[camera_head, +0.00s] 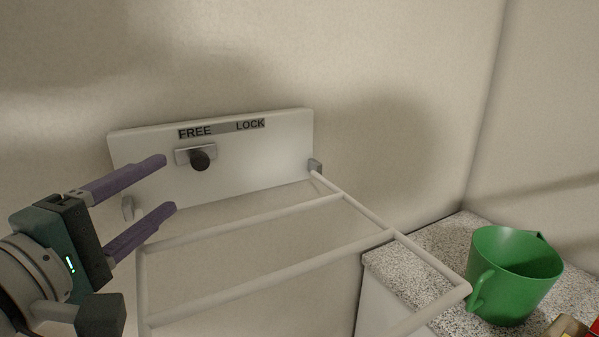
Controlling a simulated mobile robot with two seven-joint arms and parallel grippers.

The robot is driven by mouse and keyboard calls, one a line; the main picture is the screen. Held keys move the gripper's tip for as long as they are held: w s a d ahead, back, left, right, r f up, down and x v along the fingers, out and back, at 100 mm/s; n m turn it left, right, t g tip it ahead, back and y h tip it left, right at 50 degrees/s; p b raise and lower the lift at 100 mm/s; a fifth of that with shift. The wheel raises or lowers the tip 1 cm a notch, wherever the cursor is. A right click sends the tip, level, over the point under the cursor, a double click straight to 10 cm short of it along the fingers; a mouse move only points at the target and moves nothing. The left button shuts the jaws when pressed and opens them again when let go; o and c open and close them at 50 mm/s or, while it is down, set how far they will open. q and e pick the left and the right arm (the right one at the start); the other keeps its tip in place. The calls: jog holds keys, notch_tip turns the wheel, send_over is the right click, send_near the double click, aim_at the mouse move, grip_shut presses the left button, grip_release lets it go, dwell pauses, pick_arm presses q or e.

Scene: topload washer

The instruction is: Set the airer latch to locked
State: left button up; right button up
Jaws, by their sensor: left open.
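The airer latch has a dark round knob (200,160) on a small grey slider. It sits under the word FREE on a white wall plate (262,160); the word LOCK (250,125) is to the right. The airer rack (280,263), made of white rods, extends out from below the plate. My left gripper (169,185) is open and empty, with two purple fingers pointing right. Its fingertips appear just left of and below the knob, apart from it. My right gripper is not in view.
A green jug (512,275) stands on a speckled counter (437,240) at the lower right. Red and yellow items show partly at the right edge. The wall right of the plate is bare. The rack's rods lie below and right of my left gripper.

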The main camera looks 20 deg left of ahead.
aim_at(196, 164)
pick_arm(q)
jog(key=w, duration=0.9)
jog(key=shift+w+a+r+p, duration=0.1)
jog(key=shift+w+a+p, duration=0.05)
jog(key=shift+a+p, duration=0.25)
grip_shut()
jog(key=shift+d, duration=0.1)
dwell(0.8)
